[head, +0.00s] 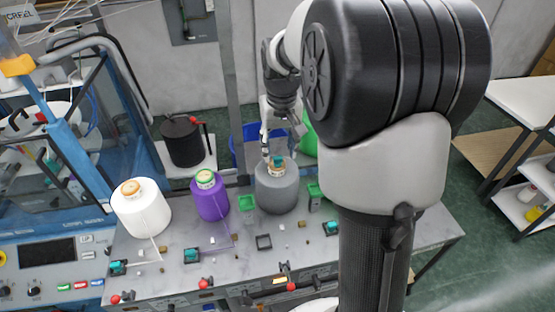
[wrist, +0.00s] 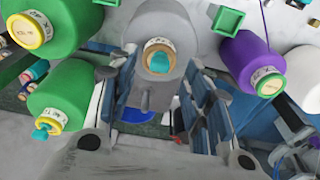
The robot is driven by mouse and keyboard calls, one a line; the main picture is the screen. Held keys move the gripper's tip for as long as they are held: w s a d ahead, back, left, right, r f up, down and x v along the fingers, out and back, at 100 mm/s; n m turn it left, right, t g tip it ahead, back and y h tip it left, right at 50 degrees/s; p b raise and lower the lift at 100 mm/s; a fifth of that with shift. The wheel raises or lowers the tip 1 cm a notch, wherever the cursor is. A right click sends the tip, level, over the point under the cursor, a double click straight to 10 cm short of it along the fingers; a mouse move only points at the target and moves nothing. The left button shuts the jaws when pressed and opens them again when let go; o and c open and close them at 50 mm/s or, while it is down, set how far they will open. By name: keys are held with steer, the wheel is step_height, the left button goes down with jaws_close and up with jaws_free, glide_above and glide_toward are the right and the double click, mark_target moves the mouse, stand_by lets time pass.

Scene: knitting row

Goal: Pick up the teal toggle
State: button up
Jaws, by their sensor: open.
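A teal toggle (head: 277,160) lies on the top of the grey yarn cone (head: 276,190). In the wrist view the teal toggle (wrist: 160,62) sits in the cone's cream-rimmed core, with the grey cone (wrist: 167,24) behind it. My gripper (head: 275,151) is right at the top of the grey cone. In the wrist view my gripper (wrist: 160,78) is open, its fingers to the left and right of the cone's top. I see no contact with the toggle. Another teal piece (wrist: 42,132) sits on a green cone (wrist: 72,92) at the left.
A purple cone (head: 211,200) and a white cone (head: 143,212) stand left on the grey table (head: 230,265). Teal pieces (head: 118,267) and red-knobbed levers lie along its front. A black canister (head: 182,143) and a blue bin (head: 243,146) are behind. My arm hides the right side.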

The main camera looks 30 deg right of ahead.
mark_target(278, 157)
steer(key=f, duration=0.2)
steer(key=w+f, duration=0.1)
steer(key=f, duration=0.1)
steer(key=shift+w+d+f+p, duration=0.1)
steer(key=shift+d+f+p, duration=0.05)
steer(key=shift+f+p, duration=0.2)
steer(key=shift+c, duration=0.6)
steer(key=c, duration=0.6)
steer(key=shift+c, duration=0.2)
